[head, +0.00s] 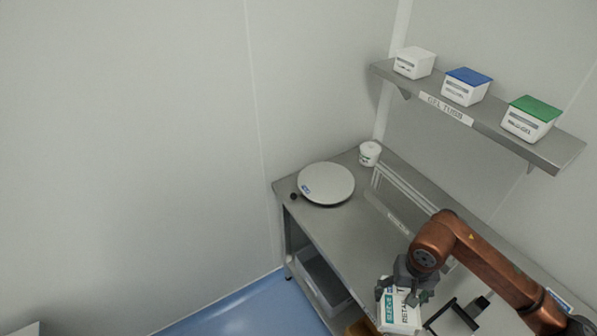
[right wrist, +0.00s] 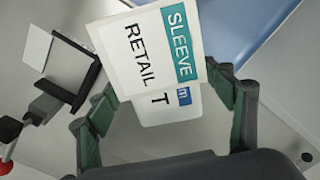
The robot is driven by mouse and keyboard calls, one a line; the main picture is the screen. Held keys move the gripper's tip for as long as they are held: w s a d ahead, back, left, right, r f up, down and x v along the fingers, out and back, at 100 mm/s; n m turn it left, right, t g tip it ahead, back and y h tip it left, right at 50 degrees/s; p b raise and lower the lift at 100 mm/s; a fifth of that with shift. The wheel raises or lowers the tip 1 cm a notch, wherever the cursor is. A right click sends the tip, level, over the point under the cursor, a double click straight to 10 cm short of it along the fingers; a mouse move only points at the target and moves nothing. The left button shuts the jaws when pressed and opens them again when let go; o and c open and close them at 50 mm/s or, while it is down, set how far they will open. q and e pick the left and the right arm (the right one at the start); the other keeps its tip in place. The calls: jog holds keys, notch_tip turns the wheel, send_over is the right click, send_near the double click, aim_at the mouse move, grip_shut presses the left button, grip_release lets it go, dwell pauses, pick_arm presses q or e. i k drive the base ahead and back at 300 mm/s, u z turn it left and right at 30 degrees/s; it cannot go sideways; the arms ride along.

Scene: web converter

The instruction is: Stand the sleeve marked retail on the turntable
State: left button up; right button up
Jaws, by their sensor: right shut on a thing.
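The sleeve (head: 399,312) is a white packet with a teal band. Its face reads SLEEVE and RETAIL in the right wrist view (right wrist: 146,48). My right gripper (head: 402,291) is shut on it near the front of the bench; its green-padded fingers (right wrist: 168,112) sit on either side. A white face with a T and a blue mark shows below the lettered face; I cannot tell whether it belongs to the sleeve. My left gripper is out of view.
A white tub (head: 369,153) stands behind the turntable, and a small dark knob (head: 294,196) beside it. A wall shelf (head: 475,112) holds three boxes. A black frame (head: 455,316) stands right of the sleeve. Bare bench (head: 335,232) lies between sleeve and turntable.

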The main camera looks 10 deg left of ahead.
aim_at(326, 180)
jog(key=u, duration=0.65)
jog(key=i, duration=1.7)
jog(key=z, duration=0.3)
